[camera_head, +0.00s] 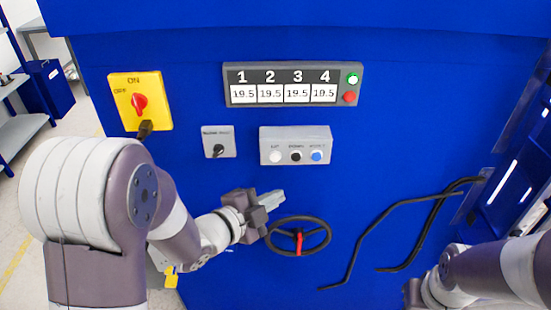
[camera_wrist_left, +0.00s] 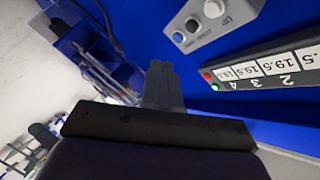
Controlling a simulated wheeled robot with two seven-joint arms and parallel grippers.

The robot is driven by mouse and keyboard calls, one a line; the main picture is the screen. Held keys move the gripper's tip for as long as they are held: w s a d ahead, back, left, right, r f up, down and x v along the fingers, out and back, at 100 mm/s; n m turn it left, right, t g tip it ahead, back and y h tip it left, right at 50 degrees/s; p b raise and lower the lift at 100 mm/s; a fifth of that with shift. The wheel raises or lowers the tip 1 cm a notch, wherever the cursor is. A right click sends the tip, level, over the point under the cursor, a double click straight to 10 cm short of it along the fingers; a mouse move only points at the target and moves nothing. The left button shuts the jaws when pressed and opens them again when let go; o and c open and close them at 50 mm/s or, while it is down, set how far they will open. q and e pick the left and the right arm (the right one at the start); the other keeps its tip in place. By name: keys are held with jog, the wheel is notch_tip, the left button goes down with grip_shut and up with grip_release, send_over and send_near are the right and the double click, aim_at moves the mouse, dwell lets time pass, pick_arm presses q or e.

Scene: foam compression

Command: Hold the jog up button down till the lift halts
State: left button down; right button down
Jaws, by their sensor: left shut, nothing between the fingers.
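A grey jog panel (camera_head: 295,145) is on the blue machine front, with a white button (camera_head: 276,157) at its left, a black button (camera_head: 296,157) in its middle and a blue button (camera_head: 317,156) at its right. The white button is under a label that looks like UP. In the left wrist view the white button (camera_wrist_left: 213,8) is at the top edge. My left gripper (camera_head: 280,198) is shut and empty, below the panel and apart from the buttons. It also shows in the left wrist view (camera_wrist_left: 163,72). My right arm is at the lower right; its fingers cannot be made out.
A display (camera_head: 293,84) reads 19.5 under each number, with a lit green button (camera_head: 353,78) and a red one (camera_head: 349,97). A handwheel (camera_head: 298,235) is just below my left gripper. A yellow switch (camera_head: 140,101), a key switch (camera_head: 219,142) and black cables (camera_head: 376,221) are nearby.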

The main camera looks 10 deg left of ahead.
aim_at(275, 158)
pick_arm(q)
jog(key=w+a, duration=0.2)
jog(key=w, duration=0.6)
jog(key=shift+w+a+p, duration=0.2)
jog(key=shift+w+p, duration=0.1)
jog(key=shift+p, duration=0.05)
jog(key=shift+w, duration=0.15)
dwell(1.8)
jog(key=shift+w+a, duration=0.1)
jog(key=shift+w, duration=0.15)
